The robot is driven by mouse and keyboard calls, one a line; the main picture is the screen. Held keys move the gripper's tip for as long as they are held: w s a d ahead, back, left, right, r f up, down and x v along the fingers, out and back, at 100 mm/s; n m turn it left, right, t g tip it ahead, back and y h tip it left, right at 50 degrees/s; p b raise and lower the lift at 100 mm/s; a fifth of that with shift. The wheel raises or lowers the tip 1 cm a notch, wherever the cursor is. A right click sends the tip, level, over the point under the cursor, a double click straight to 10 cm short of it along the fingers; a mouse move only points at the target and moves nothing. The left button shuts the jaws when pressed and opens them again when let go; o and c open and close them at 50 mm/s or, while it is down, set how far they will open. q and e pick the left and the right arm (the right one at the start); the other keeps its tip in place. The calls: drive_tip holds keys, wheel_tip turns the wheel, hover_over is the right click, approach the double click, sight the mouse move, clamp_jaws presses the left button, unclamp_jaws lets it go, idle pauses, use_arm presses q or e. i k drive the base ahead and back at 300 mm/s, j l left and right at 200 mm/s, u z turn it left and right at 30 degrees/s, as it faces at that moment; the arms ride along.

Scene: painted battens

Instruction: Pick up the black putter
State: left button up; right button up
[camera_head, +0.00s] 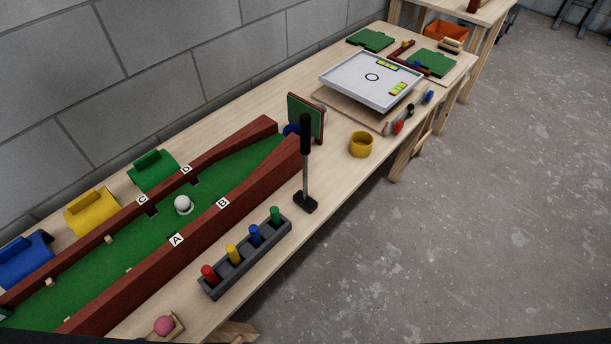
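The black putter (305,170) stands upright on the wooden table, right of the green mini-golf lane. It has a thick black grip at the top, a thin grey shaft and a black block head on the table. Nothing is touching its grip. A white ball (183,205) sits on the green lane (150,240) between dark red side boards. Neither of my grippers shows in the head view.
A grey rack (246,262) with several coloured pegs stands in front of the putter. A yellow cup (361,144) and a white tray (345,82) are behind it to the right. A pink ball (164,325) lies near the front edge. Open floor lies right of the table.

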sight(302, 197)
drive_tip(key=i+l+u, duration=0.1)
drive_tip(key=l, duration=0.35)
drive_tip(key=i+l+u, duration=0.1)
drive_tip(key=l, duration=0.35)
drive_tip(key=i+l+u, duration=0.15)
drive_tip(key=l, duration=0.3)
drive_tip(key=i+l+u, duration=0.1)
drive_tip(key=l, duration=0.35)
drive_tip(key=i+l+u, duration=0.1)
drive_tip(key=l, duration=0.4)
drive_tip(key=i, duration=0.1)
